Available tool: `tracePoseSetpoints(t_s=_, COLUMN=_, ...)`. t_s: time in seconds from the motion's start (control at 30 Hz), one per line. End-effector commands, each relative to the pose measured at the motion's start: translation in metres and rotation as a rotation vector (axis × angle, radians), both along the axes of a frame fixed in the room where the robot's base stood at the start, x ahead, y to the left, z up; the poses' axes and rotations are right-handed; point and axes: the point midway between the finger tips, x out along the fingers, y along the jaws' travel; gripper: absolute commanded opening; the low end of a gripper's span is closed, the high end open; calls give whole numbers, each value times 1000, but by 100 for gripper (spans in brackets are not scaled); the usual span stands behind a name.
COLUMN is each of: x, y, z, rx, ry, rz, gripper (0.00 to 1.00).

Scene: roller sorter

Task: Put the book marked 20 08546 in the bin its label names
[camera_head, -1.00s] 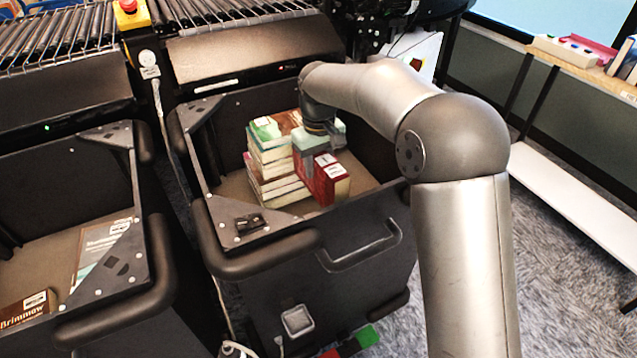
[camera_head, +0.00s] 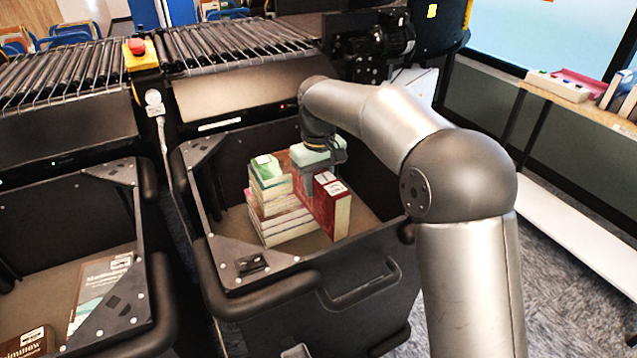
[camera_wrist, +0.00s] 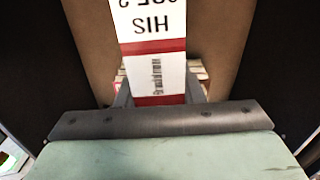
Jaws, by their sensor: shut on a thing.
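A thick red book (camera_head: 330,207) with a white label on its spine is upright inside the middle bin, just right of a book stack. My gripper (camera_head: 308,178) points down and is shut on this book. In the wrist view the red book (camera_wrist: 157,75) sits between the fingers, its label upside down; "HIS" reads clearly, but the number is cut off by the picture edge. I cannot tell whether its lower end touches the bin floor. The black bin (camera_head: 235,252) has a tan floor.
A stack of several books (camera_head: 280,222), a green one on top, stands left of the held book, close to it. A second black bin (camera_head: 160,290) at left holds books lying flat. A roller conveyor (camera_head: 240,45) runs behind; a shelf (camera_head: 580,215) stands at right.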

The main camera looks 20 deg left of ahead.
Motion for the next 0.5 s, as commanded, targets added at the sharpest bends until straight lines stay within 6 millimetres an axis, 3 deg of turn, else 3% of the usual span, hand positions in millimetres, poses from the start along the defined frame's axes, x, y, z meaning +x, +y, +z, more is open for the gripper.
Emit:
tracePoseSetpoints(t_s=0.03, x=0, y=0, z=12, rx=1, ry=-2, rz=0, gripper=0)
tracePoseSetpoints(t_s=0.5, x=0, y=0, z=57, rx=1, ry=-2, rz=0, gripper=0)
